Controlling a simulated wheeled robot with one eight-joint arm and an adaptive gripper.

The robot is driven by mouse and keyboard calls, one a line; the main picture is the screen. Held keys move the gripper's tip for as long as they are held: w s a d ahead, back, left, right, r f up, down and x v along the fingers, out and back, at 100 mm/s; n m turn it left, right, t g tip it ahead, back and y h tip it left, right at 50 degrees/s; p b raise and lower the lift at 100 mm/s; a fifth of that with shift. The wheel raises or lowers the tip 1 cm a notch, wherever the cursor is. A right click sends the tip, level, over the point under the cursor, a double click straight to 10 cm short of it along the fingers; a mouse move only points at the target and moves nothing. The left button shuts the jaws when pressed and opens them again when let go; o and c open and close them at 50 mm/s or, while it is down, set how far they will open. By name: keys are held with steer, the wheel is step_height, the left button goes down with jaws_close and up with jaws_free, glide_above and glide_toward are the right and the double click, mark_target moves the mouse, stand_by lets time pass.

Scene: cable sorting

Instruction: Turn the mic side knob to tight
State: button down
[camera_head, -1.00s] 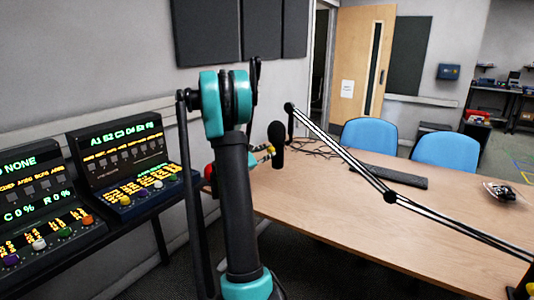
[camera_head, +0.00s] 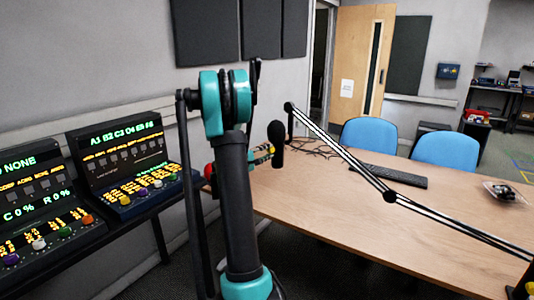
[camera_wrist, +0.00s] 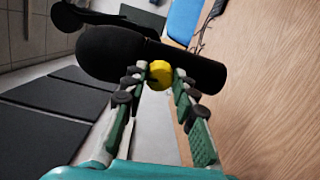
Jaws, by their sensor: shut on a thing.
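The black microphone (camera_head: 276,143) hangs at the end of its boom arm (camera_head: 345,155), beyond my arm in the head view. In the wrist view the microphone (camera_wrist: 112,55) lies across the upper part of the picture. A yellow side knob (camera_wrist: 160,74) sits on its near side. My gripper (camera_wrist: 159,78) has its fingertips on both sides of the knob and is shut on it. In the head view my gripper (camera_head: 263,154) is small and partly hidden behind my arm, beside the microphone. Any mark on the knob is too small to read.
A wooden table (camera_head: 330,215) fills the right side, with a keyboard (camera_head: 394,176) and cables (camera_head: 318,147) on it. Two blue chairs (camera_head: 446,150) stand behind it. Control panels (camera_head: 120,160) stand at the left.

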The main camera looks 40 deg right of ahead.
steer(key=shift+m, duration=0.6)
steer(key=c, duration=1.2)
jaws_free()
steer(key=v, duration=1.2)
